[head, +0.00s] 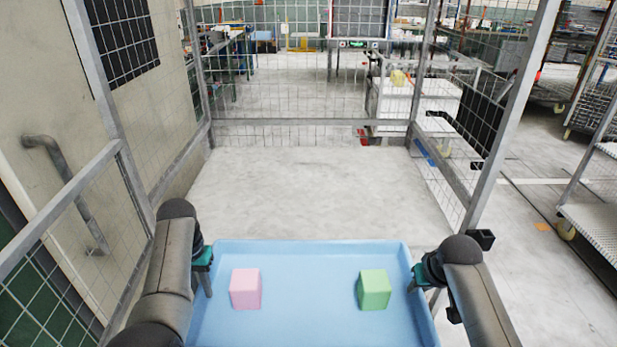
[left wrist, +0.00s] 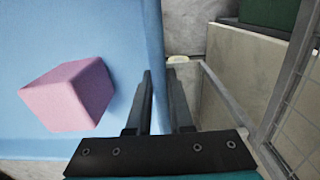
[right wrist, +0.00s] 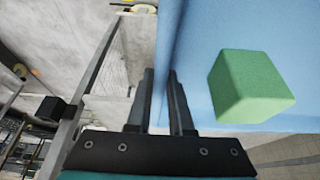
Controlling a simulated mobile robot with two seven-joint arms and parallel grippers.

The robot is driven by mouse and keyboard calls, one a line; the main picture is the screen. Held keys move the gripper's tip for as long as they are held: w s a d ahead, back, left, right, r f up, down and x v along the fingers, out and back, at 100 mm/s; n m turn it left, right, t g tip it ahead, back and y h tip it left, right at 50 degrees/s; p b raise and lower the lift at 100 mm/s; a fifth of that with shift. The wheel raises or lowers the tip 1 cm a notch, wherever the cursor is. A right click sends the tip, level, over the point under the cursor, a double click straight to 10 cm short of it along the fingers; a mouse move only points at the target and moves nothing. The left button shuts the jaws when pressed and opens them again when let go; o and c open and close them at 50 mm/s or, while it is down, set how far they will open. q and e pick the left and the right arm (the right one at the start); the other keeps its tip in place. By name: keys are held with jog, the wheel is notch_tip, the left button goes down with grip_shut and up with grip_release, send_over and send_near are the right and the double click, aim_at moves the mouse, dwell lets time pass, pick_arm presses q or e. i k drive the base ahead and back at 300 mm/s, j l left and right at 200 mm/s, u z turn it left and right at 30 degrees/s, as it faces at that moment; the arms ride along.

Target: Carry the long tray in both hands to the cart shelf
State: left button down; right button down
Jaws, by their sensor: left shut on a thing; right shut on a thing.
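The long light-blue tray (head: 310,315) is in front of me at the bottom of the head view, held level by its two sides. A pink block (head: 245,289) sits in its left half and a green block (head: 374,290) in its right half. My left gripper (head: 207,290) is shut on the tray's left wall, which runs between its fingers in the left wrist view (left wrist: 160,85). My right gripper (head: 413,287) is shut on the right wall, seen between its fingers in the right wrist view (right wrist: 162,85). The tray's near edge is cut off in the head view.
Mesh fence panels with grey posts (head: 490,120) stand left, right and ahead. A shelf cart (head: 600,220) stands at the right edge, outside the fence. A wall with a pipe handle (head: 70,190) is at left.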

aim_at(310, 197)
jog(key=i, duration=1.45)
